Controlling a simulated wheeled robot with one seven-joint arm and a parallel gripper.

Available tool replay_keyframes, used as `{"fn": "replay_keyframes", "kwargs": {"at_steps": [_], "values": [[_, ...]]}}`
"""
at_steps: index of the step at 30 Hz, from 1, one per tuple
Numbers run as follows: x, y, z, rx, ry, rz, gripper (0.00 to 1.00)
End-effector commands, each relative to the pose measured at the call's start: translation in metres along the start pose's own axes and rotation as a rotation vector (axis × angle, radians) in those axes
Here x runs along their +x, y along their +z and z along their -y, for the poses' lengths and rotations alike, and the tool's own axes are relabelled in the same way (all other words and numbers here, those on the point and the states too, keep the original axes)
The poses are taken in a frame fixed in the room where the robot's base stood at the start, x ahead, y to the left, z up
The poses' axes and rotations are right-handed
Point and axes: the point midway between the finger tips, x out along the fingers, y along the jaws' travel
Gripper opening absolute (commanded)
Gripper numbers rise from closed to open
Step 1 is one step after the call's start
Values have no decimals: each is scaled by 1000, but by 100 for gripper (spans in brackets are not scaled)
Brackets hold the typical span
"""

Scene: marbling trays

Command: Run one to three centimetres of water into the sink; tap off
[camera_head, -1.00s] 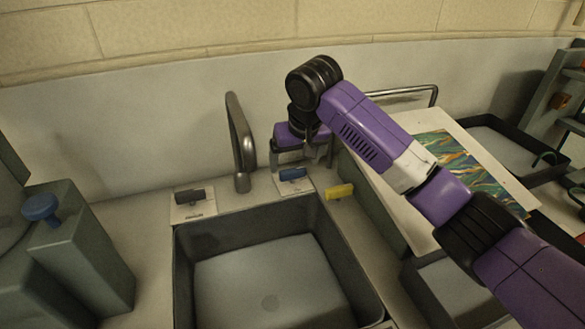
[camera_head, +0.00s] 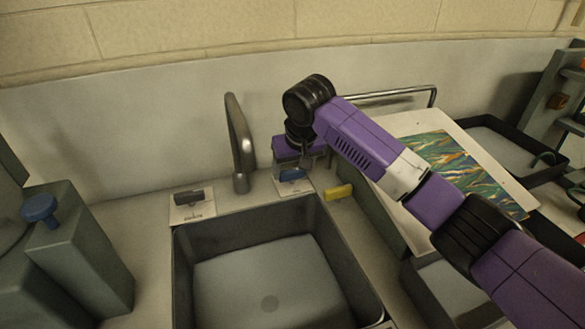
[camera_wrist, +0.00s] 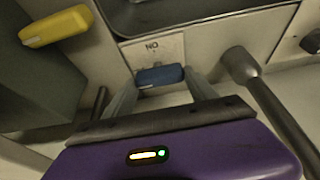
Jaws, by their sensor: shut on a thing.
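The sink (camera_head: 186,262) is a dark grey basin with a paler bottom and a round drain. I cannot tell if water lies in it. The grey metal tap spout (camera_head: 239,145) stands behind it, and no stream shows. A blue lever (camera_head: 293,175) sits on a pale plate right of the spout; a dark lever (camera_head: 189,196) sits on another to the left. My gripper (camera_head: 292,167) reaches down over the blue lever. In the wrist view my fingers (camera_wrist: 161,88) are shut on the blue lever (camera_wrist: 160,76), one at each side, beside a plate reading "NO".
A yellow block (camera_head: 339,192) lies right of the blue lever, near the sink's corner. A board with a marbled sheet (camera_head: 470,165) leans at the right under my arm. A grey box with a blue knob (camera_head: 41,208) stands at the left. The space above the sink is open.

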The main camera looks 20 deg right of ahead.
Motion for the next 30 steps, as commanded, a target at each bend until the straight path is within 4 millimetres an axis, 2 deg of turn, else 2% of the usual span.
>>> {"fn": "replay_keyframes", "kwargs": {"at_steps": [9, 18, 28, 29, 30], "values": [[-6, -3, 3, 55, 16, -1, 25], [-2, -1, 2, 140, 55, -1, 25], [-1, -1, 1, 146, 60, -3, 25], [-1, -1, 1, 146, 60, -3, 69], [-1, -1, 1, 146, 60, -3, 77]]}}
